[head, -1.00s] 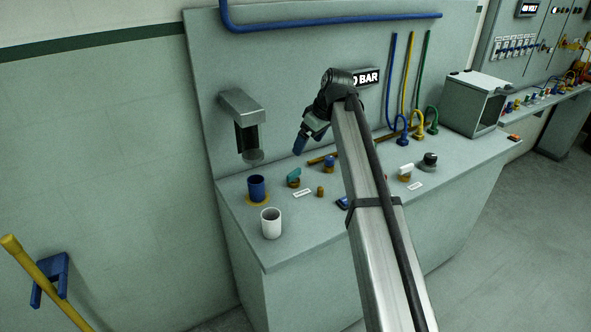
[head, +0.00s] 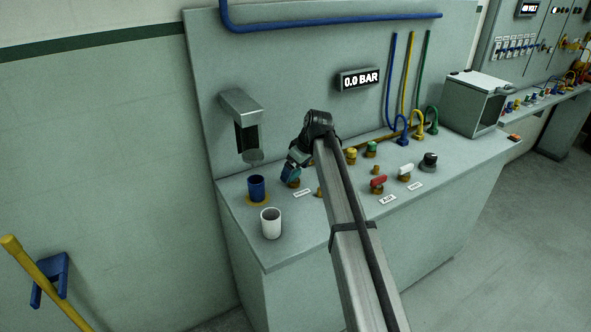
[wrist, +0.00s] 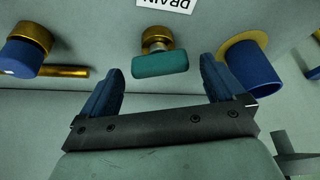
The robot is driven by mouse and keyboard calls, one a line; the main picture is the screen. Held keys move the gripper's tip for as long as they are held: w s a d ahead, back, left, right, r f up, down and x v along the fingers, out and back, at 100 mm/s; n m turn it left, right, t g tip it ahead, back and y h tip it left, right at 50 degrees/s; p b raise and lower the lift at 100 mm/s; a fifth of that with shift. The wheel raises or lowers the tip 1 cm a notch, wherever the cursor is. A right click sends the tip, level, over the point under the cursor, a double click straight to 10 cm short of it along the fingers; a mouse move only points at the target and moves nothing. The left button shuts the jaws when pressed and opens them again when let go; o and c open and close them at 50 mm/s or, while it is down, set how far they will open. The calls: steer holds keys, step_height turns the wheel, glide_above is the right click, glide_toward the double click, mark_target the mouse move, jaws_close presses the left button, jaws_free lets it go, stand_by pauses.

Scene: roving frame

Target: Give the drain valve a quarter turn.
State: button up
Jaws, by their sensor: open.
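The drain valve has a teal bar handle (wrist: 160,65) on a brass stem, with a white label reading DRAIN (wrist: 165,3), upside down in the wrist view. My gripper (wrist: 162,76) is open, with its blue fingers either side of the handle and a gap showing on both sides. The handle lies crosswise between the fingers, nearest the fingertip end. In the head view my gripper (head: 290,173) is low over the bench at the valve and mostly hides it; the label (head: 301,193) shows just in front.
A blue cup (head: 257,190) in a brass ring stands left of the valve; it is close to the right finger in the wrist view (wrist: 252,72). A white cup (head: 271,226) stands in front. Red (head: 378,181) and white (head: 406,170) valves are to the right. The display (head: 360,80) reads 0.0 BAR.

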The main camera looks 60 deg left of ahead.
steer(key=shift+a+f, duration=0.1)
steer(key=shift+f, duration=0.1)
steer(key=shift+c, duration=0.4)
steer(key=c, duration=1)
steer(key=shift+o, duration=0.2)
steer(key=shift+s+m+t, duration=0.15)
steer(key=shift+m+t, duration=0.75)
steer(key=shift+m, duration=1.4)
steer(key=o, duration=1)
steer(key=shift+o, duration=0.2)
steer(key=shift+r, duration=0.1)
